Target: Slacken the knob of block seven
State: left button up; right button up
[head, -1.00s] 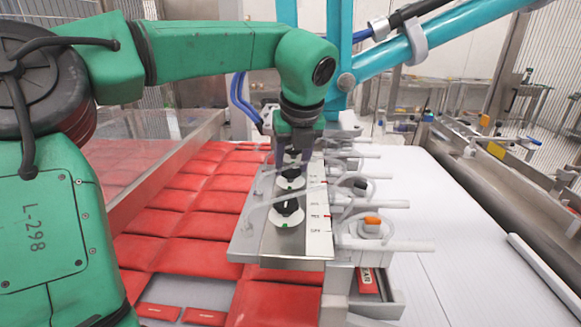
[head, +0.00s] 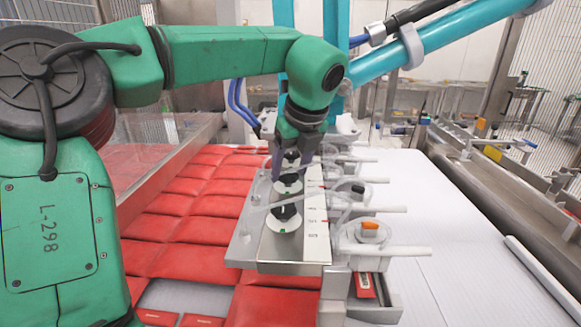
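A metal picker head (head: 268,247) stands over red packs, with a row of black knobs on white discs along its top. The nearest knob (head: 287,212) sits on a white disc (head: 283,222) with a green mark. A white scale strip (head: 315,205) with red pointers runs along the knobs' right side; its labels are too small to read, so I cannot tell which block is seven. My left gripper (head: 288,168) points down over a knob farther back, its fingers on either side of it; whether they touch it I cannot tell. My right gripper is not in view.
Clear hoses and white fittings (head: 365,235) stick out to the picker's right, one with an orange part. Teal frame tubes (head: 440,40) rise behind. Red packs (head: 190,225) fill the left conveyor; a white belt (head: 470,240) lies bare on the right.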

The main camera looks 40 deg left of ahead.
pick_arm(q)
jog(key=shift+o, duration=0.3)
jog(key=shift+d+r, duration=0.1)
jog(key=shift+r, duration=0.15)
jog(key=p+v, duration=0.2)
jog(key=v, duration=1.2)
jog(key=shift+p, duration=0.35)
jog(key=shift+s+d+f, duration=0.1)
jog(key=shift+s+d, duration=0.05)
